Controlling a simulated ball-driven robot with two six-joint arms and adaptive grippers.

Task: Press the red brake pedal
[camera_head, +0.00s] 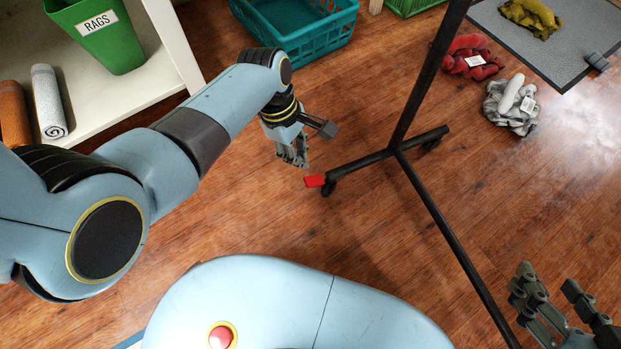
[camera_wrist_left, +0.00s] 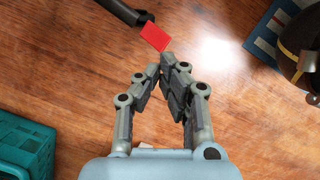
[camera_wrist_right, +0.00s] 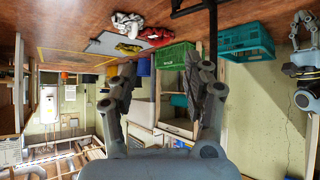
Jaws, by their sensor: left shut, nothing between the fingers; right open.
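The red brake pedal (camera_head: 314,181) sits at the left end of a dark rack leg, beside a caster near the floor. In the left wrist view the pedal (camera_wrist_left: 155,36) is just past the fingertips. My left gripper (camera_head: 297,160) is shut and empty, pointing down, a little left of and above the pedal in the head view. In the left wrist view its fingertips (camera_wrist_left: 168,62) are close to the pedal; I cannot tell whether they touch it. My right gripper (camera_head: 550,290) is open and empty at the lower right, far from the pedal.
The black rack (camera_head: 425,90) has a tall post and legs spreading across the wood floor. A teal basket (camera_head: 300,30) and a white shelf (camera_head: 130,100) with a green rags bin (camera_head: 100,40) stand behind. Red cloth (camera_head: 470,58) and grey cloth (camera_head: 510,115) lie right.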

